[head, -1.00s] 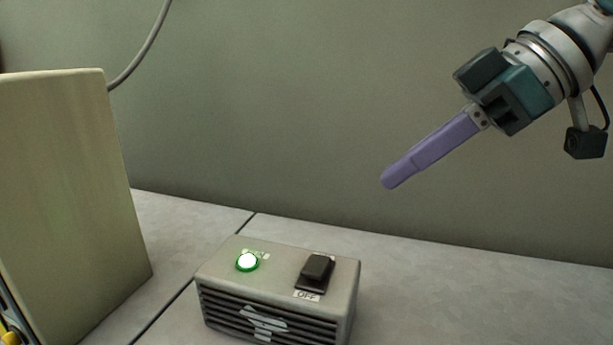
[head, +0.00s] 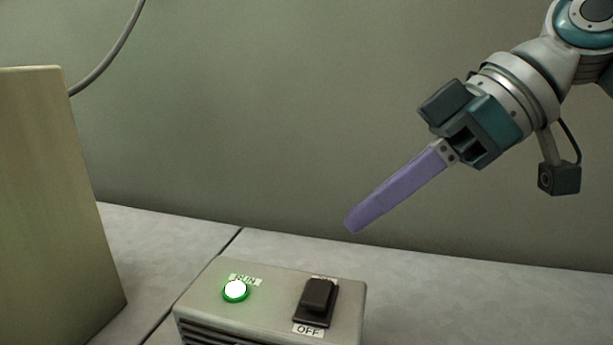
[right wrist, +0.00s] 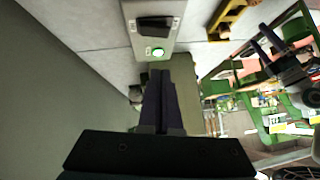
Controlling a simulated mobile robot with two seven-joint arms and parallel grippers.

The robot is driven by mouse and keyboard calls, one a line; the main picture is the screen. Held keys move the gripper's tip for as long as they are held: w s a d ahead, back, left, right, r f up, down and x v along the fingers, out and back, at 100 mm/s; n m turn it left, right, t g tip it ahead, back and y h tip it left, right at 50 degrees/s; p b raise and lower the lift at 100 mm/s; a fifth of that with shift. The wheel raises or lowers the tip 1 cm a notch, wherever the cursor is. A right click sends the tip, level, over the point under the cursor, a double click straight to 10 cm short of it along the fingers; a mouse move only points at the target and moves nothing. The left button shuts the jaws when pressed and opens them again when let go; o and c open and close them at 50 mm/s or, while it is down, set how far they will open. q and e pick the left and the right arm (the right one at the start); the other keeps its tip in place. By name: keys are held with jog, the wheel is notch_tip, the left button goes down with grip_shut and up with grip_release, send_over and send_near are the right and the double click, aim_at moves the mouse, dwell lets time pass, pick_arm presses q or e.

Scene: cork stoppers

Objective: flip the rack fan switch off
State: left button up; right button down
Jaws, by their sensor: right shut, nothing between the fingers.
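The rack fan unit (head: 270,290) is a grey box at the bottom of the head view. It carries a black rocker switch (head: 316,300) with an OFF label on its near side. Left of the switch is a lit green-rimmed lamp (head: 236,291) marked RUN. The switch also shows in the right wrist view (right wrist: 155,25), with the lamp (right wrist: 158,51) below it. My right gripper (head: 352,226) is shut and empty, its purple fingers together, pointing down and left, above and behind the switch without touching it.
A tall beige box (head: 55,200) stands at the left, with a grey cable (head: 115,50) behind it. A plain wall is behind the grey bench top (head: 450,290), which is clear right of the unit. The right wrist view shows a yellow object (right wrist: 232,18) and green clutter.

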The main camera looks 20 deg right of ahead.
aim_at(302, 294)
jog(key=x, duration=0.4)
jog(key=f, duration=0.3)
jog(key=shift+s+a+f, duration=0.15)
jog(key=shift+a+f, duration=0.05)
jog(key=shift+a, duration=0.15)
pick_arm(q)
jog(key=shift+a+f, duration=0.1)
jog(key=shift+a, duration=0.05)
pick_arm(e)
jog(key=shift+f, duration=0.45)
